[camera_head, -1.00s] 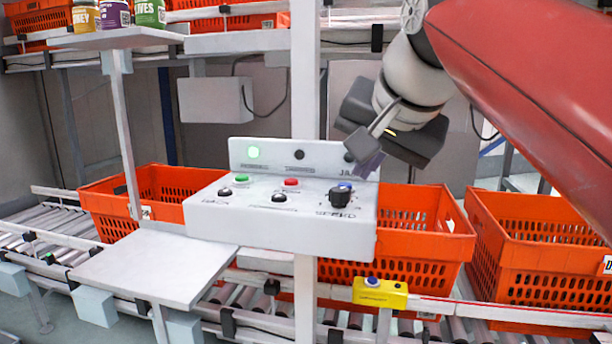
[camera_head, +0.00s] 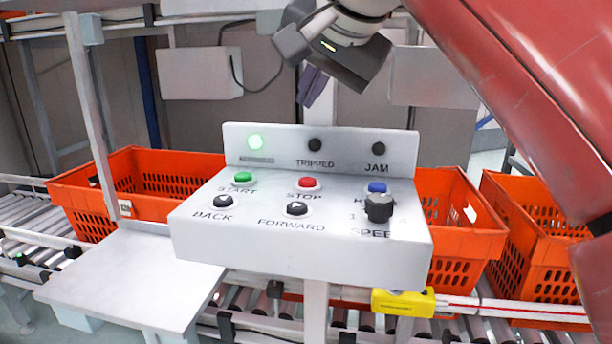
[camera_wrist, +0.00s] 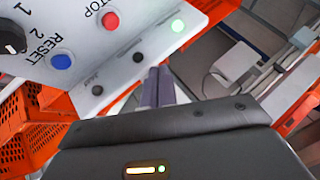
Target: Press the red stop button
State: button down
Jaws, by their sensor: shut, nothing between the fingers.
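The red stop button (camera_head: 308,183) sits on the top face of the white control box (camera_head: 300,250), above the label STOP, between the green start button (camera_head: 243,178) and the blue button (camera_head: 377,187). In the wrist view the red button (camera_wrist: 110,20) shows at the top, left of the fingers. My gripper (camera_head: 312,100) is shut and empty. In the head view its fingers point down, above and behind the box's upright lamp panel. In the wrist view the shut fingertips (camera_wrist: 158,72) appear beside the lamp panel's edge, apart from the red button.
The lamp panel has a lit green lamp (camera_head: 256,142) and dark TRIPPED (camera_head: 315,145) and JAM (camera_head: 378,149) lamps. Black buttons and a black speed knob (camera_head: 379,207) share the box top. Orange totes (camera_head: 150,160) stand on rollers behind. A yellow box (camera_head: 403,302) is below.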

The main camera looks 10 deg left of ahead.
jog(key=shift+f, duration=0.15)
jog(key=b, duration=0.3)
send_over(311, 184)
notch_tip(311, 184, down, 7)
jog(key=shift+r, duration=0.1)
jog(key=shift+f+b, duration=0.6)
jog(key=shift+f, duration=0.3)
dwell(1.2)
jog(key=shift+f, duration=0.4)
jog(key=shift+f+b, duration=0.5)
jog(key=shift+b, duration=0.1)
dwell(0.4)
jog(key=shift+r, duration=0.15)
jog(key=shift+r+p, duration=0.75)
jog(key=shift+p, duration=0.2)
